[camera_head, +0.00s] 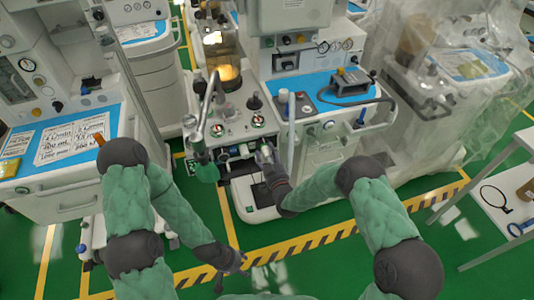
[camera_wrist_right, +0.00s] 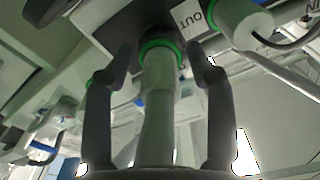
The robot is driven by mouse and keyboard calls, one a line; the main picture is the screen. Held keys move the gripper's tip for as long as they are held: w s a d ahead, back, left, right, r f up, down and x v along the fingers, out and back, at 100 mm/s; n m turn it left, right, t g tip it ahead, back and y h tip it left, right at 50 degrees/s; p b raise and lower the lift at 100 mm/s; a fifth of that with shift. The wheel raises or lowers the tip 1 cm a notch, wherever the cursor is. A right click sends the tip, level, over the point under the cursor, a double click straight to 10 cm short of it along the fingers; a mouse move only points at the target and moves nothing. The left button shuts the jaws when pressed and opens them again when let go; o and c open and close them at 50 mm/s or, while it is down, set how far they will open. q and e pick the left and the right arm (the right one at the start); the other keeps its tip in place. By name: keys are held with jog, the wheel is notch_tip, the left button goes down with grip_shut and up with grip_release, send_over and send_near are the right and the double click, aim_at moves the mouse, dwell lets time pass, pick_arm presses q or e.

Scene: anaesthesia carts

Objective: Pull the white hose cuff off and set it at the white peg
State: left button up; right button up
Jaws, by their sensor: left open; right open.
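The white hose cuff (camera_wrist_right: 158,110) shows in the right wrist view as a pale tube, its far end at a green-ringed port beside an "OUT" label (camera_wrist_right: 187,20). My right gripper (camera_wrist_right: 160,58) is open, with one finger on each side of the cuff and visible gaps. My left gripper (camera_head: 232,265) is open and low over the green floor, away from the machine. A white upright post (camera_head: 291,120) stands right of the ports; I cannot tell whether it is the white peg.
A second green-ringed port piece (camera_wrist_right: 240,20) is close to the right finger. A cart (camera_head: 70,160) stands at left, a plastic-covered machine (camera_head: 445,95) at right, and a white table (camera_head: 500,215) at far right.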

aim_at(269, 158)
dwell(0.7)
jog(key=shift+c, duration=0.3)
grip_shut()
jog(key=shift+s, duration=0.1)
jog(key=shift+p+v, duration=0.4)
jog(key=shift+v, duration=2.55)
